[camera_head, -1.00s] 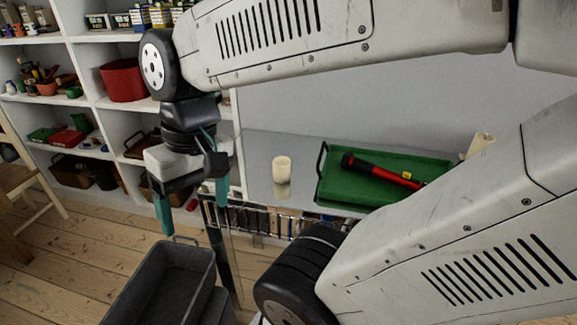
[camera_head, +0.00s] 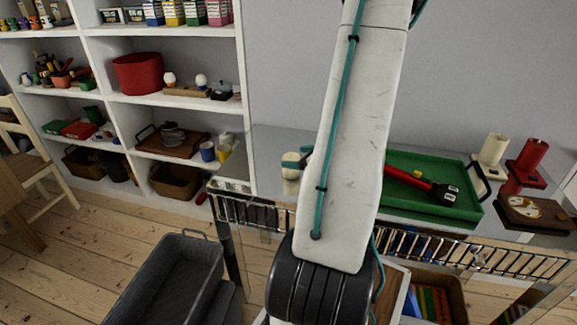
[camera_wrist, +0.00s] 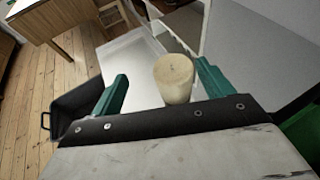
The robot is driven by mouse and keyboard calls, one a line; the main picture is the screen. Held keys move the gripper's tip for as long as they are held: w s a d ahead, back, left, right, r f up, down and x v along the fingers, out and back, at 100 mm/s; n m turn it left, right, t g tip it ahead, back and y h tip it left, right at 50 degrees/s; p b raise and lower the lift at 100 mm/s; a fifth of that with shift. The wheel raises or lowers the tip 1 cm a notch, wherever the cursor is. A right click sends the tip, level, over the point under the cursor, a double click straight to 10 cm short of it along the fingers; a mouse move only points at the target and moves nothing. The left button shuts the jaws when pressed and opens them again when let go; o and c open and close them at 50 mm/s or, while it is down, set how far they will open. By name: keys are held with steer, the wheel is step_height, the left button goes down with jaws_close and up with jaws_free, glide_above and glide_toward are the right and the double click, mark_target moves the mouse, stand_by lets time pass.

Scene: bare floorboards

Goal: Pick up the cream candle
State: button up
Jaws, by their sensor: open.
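A cream candle (camera_wrist: 174,80) shows large in the wrist view, between the two green fingertips of my gripper (camera_wrist: 163,90) and closer to the right one. The fingers are apart, and I see no clear contact with the candle; its lower part is hidden by the gripper body. In the head view the candle (camera_head: 290,158) is a small cream cylinder on the grey table (camera_head: 270,140), partly hidden by my arm. My gripper is hidden behind the arm there. Another cream candle (camera_head: 493,150) stands in a cream holder at the right of the table.
A green tray (camera_head: 410,205) with a red-and-black tool (camera_head: 418,182) lies right of my arm. A red candle (camera_head: 530,153) stands further right, near a wooden board (camera_head: 535,212). White shelves (camera_head: 165,100) rise at the left. A grey bin (camera_head: 170,280) is on the floor.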

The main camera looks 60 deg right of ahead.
mark_target(287, 158)
steer(key=shift+s+d+f+m+h, duration=0.4)
steer(key=shift+s+d+f, duration=0.05)
steer(key=shift+s+d, duration=0.15)
steer(key=shift+w+d+f, duration=0.1)
steer(key=shift+d+f, duration=0.1)
steer(key=shift+f, duration=0.05)
steer(key=x, duration=0.7)
steer(key=shift+w+a+f, duration=0.1)
steer(key=shift+w+a, duration=0.05)
steer(key=c, duration=1.2)
steer(key=shift+o, duration=0.2)
